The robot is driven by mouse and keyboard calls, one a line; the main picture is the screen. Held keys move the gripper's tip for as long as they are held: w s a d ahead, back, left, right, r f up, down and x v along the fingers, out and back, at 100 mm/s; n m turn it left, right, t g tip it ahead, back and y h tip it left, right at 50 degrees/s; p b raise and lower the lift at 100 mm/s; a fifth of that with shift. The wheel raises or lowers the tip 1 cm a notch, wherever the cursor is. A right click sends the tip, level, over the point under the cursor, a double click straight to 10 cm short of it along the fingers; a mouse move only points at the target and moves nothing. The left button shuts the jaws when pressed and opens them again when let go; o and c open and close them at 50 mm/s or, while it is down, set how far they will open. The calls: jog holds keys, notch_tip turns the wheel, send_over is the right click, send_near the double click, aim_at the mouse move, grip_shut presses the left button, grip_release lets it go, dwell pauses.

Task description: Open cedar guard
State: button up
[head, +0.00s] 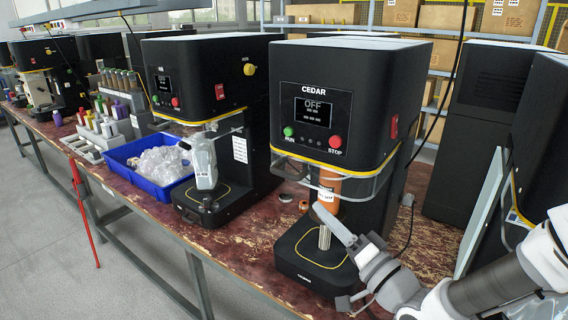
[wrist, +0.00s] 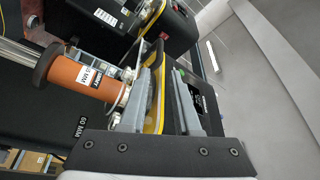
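The cedar machine (head: 315,107) is a black seamer with a screen reading OFF, a green RUN button and a red STOP button. Its guard (head: 350,188) is a clear panel with a pale metal rim below the yellow-edged head, in front of an orange cylinder (head: 329,187). My gripper (head: 320,210) reaches in from the lower right, its fingers close to the guard's front. In the wrist view my gripper (wrist: 167,72) has its two grey fingers apart, with a yellow strip showing between them. The orange cylinder (wrist: 80,78) lies left of the fingers. I cannot tell whether the fingers touch the guard.
A second black seamer (head: 205,75) stands to the left, with a clear bottle (head: 204,160) at its front. A blue bin (head: 150,178) of clear wrapped items sits further left. A red-brown bench (head: 240,238) carries the machines. Dark machine bodies stand close on the right.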

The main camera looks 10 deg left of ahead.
aim_at(284, 173)
jog(key=b+x, duration=0.1)
jog(key=x, duration=1.3)
jog(key=shift+w+a+r+b, duration=0.1)
jog(key=shift+w+a+b, duration=0.1)
jog(key=shift+b, duration=0.2)
grip_shut()
dwell(0.5)
